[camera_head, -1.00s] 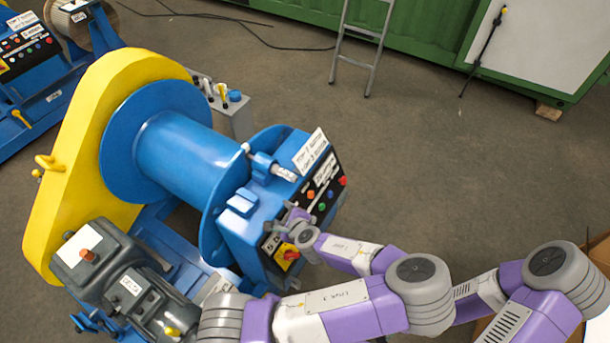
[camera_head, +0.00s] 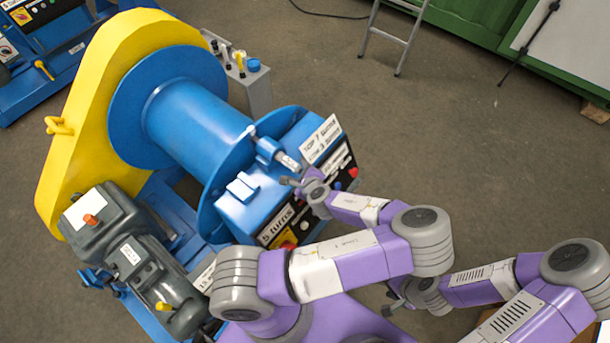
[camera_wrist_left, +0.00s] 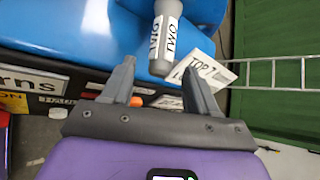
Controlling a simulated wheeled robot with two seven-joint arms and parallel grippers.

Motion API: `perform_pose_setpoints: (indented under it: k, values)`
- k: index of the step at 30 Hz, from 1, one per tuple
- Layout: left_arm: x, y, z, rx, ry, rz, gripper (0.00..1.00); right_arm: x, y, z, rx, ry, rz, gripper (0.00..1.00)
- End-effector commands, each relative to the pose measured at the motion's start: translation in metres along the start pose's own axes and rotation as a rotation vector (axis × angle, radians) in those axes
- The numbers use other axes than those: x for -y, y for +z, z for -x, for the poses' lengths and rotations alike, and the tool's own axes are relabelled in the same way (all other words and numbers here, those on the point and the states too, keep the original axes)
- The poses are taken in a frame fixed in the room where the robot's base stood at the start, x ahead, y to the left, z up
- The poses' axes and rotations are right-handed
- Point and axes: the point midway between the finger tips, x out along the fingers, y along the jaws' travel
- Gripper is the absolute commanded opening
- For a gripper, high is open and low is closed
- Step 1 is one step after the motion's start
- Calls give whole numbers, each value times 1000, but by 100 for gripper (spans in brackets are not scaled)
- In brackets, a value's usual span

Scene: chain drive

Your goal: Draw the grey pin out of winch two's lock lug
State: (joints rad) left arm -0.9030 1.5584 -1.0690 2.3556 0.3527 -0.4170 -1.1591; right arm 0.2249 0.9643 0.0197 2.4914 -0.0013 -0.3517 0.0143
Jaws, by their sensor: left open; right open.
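The grey pin (camera_head: 288,162) sits in the blue lock lug (camera_head: 266,149) on top of winch two's blue housing, beside the drum flange. In the left wrist view the pin (camera_wrist_left: 165,38) carries white labels, one reading TWO, and its near end points down between my fingers. My left gripper (camera_head: 293,176) is open just beside the pin's outer end. In the left wrist view its fingertips (camera_wrist_left: 160,75) stand on either side of the pin's end, with gaps visible. My right gripper (camera_head: 394,302) is low at the right, open and away from the winch.
A white sign (camera_head: 321,138) stands right behind the pin, close to my left gripper. The control panel (camera_head: 338,165) with buttons is on the housing's front. The blue drum (camera_head: 195,125) and yellow chain guard (camera_head: 95,105) lie left. Floor to the right is clear up to the ladder (camera_head: 400,38).

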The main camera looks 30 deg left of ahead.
Motion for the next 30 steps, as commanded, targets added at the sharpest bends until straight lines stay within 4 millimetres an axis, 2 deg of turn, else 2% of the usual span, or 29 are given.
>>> perform_pose_setpoints:
  k: [3, 6, 16, 27, 28, 30]
  values:
    - [-1, 0, -15, 1, 2, -1, 59, 0, 0, 0, -1, 0, 0, 45]
    - [0, 0, -23, 1, 1, -1, 59, 0, 0, 0, -1, 0, 0, 45]
    - [0, 0, -26, 0, 0, -1, 59, 0, 0, 0, -1, 0, 0, 45]
    - [0, 0, -26, 1, 0, 0, 4, 0, 0, 0, -1, 0, 0, 45]
    - [0, 0, -26, 1, 0, 0, 0, 0, 0, 0, -1, 0, 0, 45]
    - [0, 0, -26, 1, 0, 0, 0, 0, 0, 0, -1, 0, 0, 45]
